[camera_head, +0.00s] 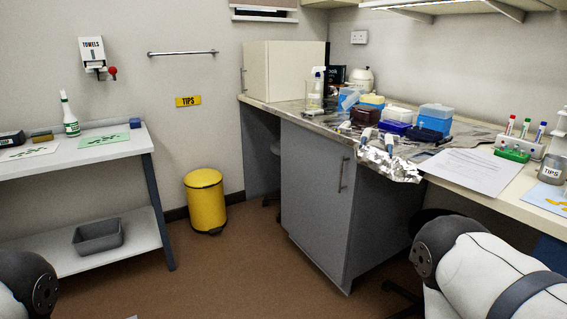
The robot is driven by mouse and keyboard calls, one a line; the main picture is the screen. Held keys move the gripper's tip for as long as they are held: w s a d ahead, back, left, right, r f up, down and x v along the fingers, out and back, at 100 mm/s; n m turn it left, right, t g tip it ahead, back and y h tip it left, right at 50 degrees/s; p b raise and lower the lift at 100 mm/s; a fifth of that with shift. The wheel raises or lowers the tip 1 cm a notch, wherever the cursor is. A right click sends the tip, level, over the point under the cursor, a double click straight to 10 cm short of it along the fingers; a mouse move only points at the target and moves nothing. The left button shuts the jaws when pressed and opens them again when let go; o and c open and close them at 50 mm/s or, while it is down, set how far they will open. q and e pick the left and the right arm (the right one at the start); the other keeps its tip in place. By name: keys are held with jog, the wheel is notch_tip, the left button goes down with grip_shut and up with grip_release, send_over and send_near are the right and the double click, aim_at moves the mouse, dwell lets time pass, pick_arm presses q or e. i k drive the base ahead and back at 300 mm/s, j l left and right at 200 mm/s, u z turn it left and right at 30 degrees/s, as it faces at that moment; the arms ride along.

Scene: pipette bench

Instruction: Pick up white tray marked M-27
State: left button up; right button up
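I see no white tray marked M-27 in the head view. The only tray-like thing is a grey open bin (98,237) on the lower shelf of the left table, with no mark that I can read. Both grippers are out of view. Only rounded links of my arms show, at the bottom left corner and the bottom right.
A yellow pedal bin (205,201) stands on the open brown floor. The right bench (296,116) is crowded with tip boxes, foil (388,163), papers and a marker rack (517,146).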

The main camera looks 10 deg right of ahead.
aim_at(399, 111)
jog(key=i+j+z, duration=0.1)
jog(key=i+z, duration=0.2)
jog(key=z, duration=0.15)
jog(key=i+j+z, duration=0.25)
jog(key=z, duration=0.15)
jog(key=i+j+z, duration=0.3)
jog(key=z, duration=0.15)
jog(key=i+j+z, duration=0.25)
jog(key=j+z, duration=0.15)
